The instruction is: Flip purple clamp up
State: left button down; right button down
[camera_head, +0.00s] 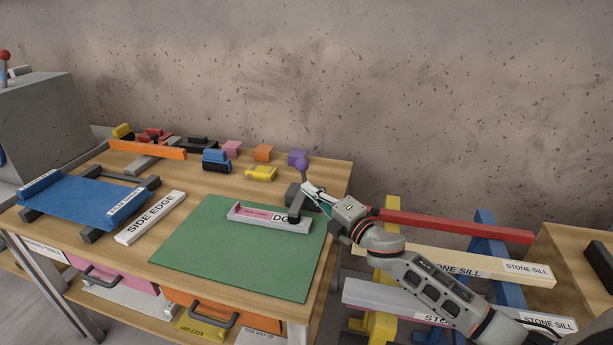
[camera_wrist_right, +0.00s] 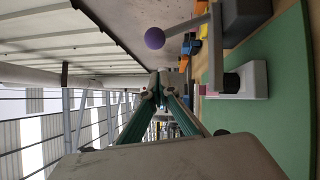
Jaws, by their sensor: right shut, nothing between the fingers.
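The purple clamp (camera_head: 292,196) stands at the right end of the green mat. Its handle ends in a purple ball (camera_head: 301,163), which points up. In the right wrist view the purple ball (camera_wrist_right: 155,38) sits on a thin grey lever standing away from the mat. The clamp's grey bar (camera_wrist_right: 215,50) reaches over the end of a pale slab (camera_head: 268,217) marked "DG". My right gripper (camera_head: 309,187) is just right of the clamp, below the ball. Its green fingers (camera_wrist_right: 163,88) meet at the tips, empty and apart from the ball. My left gripper is out of view.
The green mat (camera_head: 205,250) covers the table's front right. Several coloured blocks and a yellow one (camera_head: 260,173) stand along the back. A "SIDE EDGE" bar (camera_head: 150,218) and blue slab (camera_head: 75,200) lie left. Red (camera_head: 460,225) and cream (camera_head: 400,255) bars lie right, near my arm.

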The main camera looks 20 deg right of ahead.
aim_at(297, 168)
jog(key=w, duration=0.3)
jog(key=w+r, duration=0.1)
jog(key=w, duration=0.1)
jog(key=shift+w+d, duration=0.3)
jog(key=shift+d, duration=0.05)
jog(key=shift+d, duration=0.15)
